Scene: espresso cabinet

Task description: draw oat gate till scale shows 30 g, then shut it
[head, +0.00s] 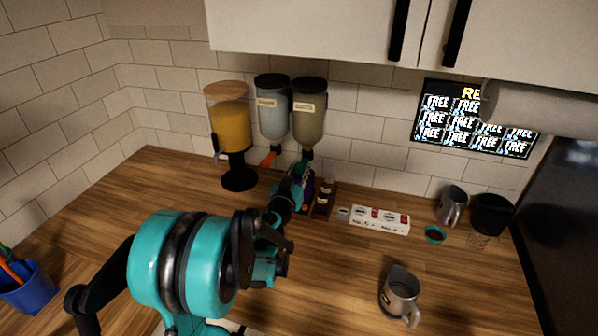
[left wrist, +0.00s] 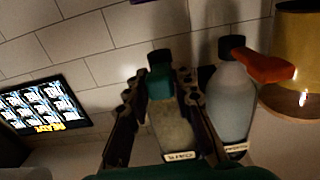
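The oat dispenser (head: 309,112) hangs on the tiled wall, the right one of two clear hoppers. In the left wrist view, which looks upside down, the oat dispenser (left wrist: 177,138) shows its label, and a teal piece (left wrist: 160,83), apparently its gate, sits at its outlet. My left gripper (head: 302,170) is under this dispenser in the head view. In the wrist view the left gripper's fingers (left wrist: 158,76) stand apart on either side of the teal piece; I cannot tell if they touch it. No scale reading is legible. My right gripper is not in view.
A second hopper (head: 272,110) with an orange gate (head: 268,160) hangs close left. A yellow-filled dispenser (head: 230,125) stands beyond it. Small dark bottles (head: 325,197) and a white box (head: 380,219) lie right of the gripper. A metal mug (head: 402,285) stands at the front right.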

